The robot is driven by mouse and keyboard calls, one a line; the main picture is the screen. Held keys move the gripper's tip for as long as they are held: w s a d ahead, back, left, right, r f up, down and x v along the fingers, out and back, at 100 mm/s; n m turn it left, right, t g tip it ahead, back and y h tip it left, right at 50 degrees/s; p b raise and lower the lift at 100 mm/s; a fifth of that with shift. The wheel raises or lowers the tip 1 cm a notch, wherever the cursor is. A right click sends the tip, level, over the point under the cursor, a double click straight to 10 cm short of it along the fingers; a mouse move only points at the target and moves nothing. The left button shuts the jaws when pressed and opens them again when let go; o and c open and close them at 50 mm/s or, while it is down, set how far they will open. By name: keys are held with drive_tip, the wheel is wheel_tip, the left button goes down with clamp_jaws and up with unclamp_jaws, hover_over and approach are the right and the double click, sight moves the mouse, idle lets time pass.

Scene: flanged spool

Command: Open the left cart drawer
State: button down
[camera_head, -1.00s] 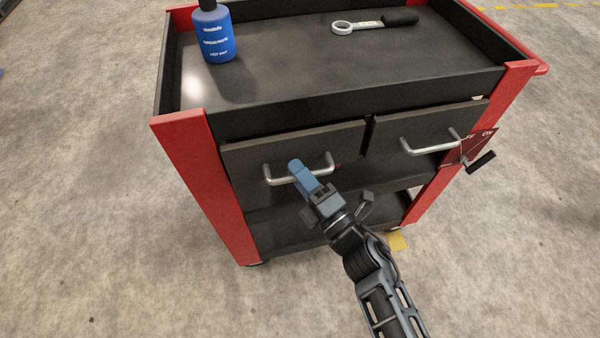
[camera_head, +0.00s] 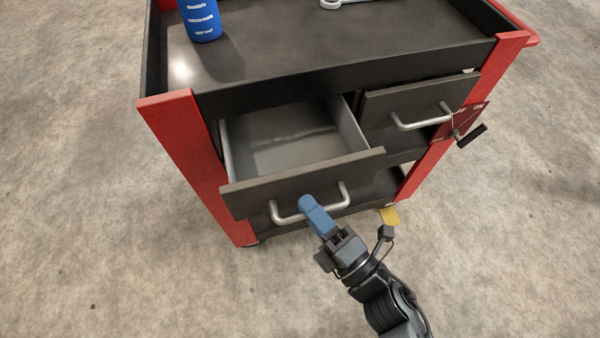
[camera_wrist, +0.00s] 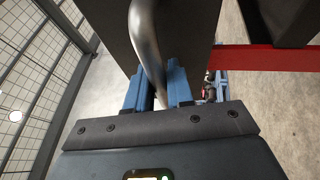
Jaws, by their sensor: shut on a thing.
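The left cart drawer (camera_head: 290,140) is pulled well out in the head view, and its grey inside shows empty. Its silver bar handle (camera_head: 285,217) is on the dark front panel (camera_head: 245,200). My gripper (camera_head: 312,206) is at the middle of this handle, with its blue fingers shut around the bar. In the wrist view the handle (camera_wrist: 147,45) passes between the two blue fingers (camera_wrist: 158,90). The drawer front (camera_wrist: 190,30) shows behind it.
The right drawer (camera_head: 410,115) is closed, with its own silver handle. A red panel with a black lever (camera_head: 470,137) is at the cart's right side. A blue bottle (camera_head: 201,20) and a partly cut-off wrench (camera_head: 345,3) are on top. The floor in front is clear.

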drive_tip(key=s+d, duration=0.2)
drive_tip(key=s, duration=0.7)
drive_tip(key=shift+d+b, duration=0.35)
drive_tip(key=shift+b, duration=0.05)
drive_tip(key=shift+f, duration=0.1)
drive_tip(key=c, duration=1.1)
unclamp_jaws()
drive_tip(key=b+v, duration=0.1)
drive_tip(key=v, duration=0.6)
drive_tip(key=shift+s+d, duration=0.25)
drive_tip(key=shift+s, duration=0.05)
drive_tip(key=s+d+r+m+h, duration=0.5)
drive_tip(key=m+h, duration=0.1)
drive_tip(key=m, duration=0.7)
drive_tip(key=s+d+r+m+h, duration=0.5)
drive_tip(key=d+r+m+h, duration=0.1)
drive_tip(key=m, duration=0.7)
drive_tip(key=shift+d+r+m+g+h, duration=0.2)
drive_tip(key=shift+d+m+g+h, duration=0.1)
drive_tip(key=shift+d+g, duration=0.1)
